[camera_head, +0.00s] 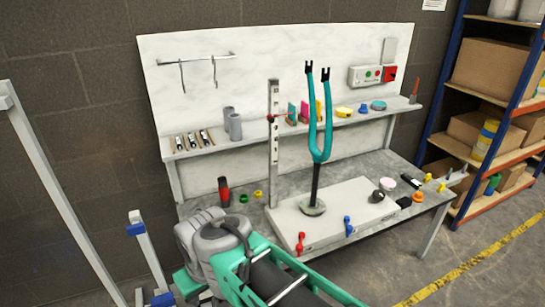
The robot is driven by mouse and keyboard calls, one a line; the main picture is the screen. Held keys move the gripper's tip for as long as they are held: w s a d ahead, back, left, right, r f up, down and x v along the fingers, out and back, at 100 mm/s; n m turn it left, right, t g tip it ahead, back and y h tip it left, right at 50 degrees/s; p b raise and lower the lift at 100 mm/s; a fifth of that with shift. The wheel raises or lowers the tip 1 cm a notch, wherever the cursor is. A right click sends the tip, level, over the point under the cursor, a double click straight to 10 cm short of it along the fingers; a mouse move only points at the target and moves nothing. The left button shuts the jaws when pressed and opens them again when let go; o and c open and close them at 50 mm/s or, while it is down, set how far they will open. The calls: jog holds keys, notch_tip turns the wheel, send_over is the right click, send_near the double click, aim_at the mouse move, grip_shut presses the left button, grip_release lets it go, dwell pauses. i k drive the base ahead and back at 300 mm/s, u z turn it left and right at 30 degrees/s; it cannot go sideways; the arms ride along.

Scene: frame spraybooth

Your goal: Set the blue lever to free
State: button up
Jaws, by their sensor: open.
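The blue lever (348,226) is small and stands at the front edge of the pale base plate (265,214) on the workbench. It looks roughly upright, with a round knob at its top. I cannot read any lock or free marking beside it. A red lever (300,242) of similar shape is on the same front edge, to its left. A teal fork (321,140) stands upright on a dark post with a round foot on the plate. My grey and green arm fills the bottom middle, left of and in front of the levers. My gripper is not visible.
A slim upright post (273,140) stands left of the fork. An upper shelf (250,138) holds small items. Blue-framed racking (440,90) stands right; grey uprights stand left.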

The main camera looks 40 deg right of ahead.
aim_at(349, 228)
jog(key=z, duration=2.9)
jog(key=i, duration=0.4)
jog(key=u, duration=2.8)
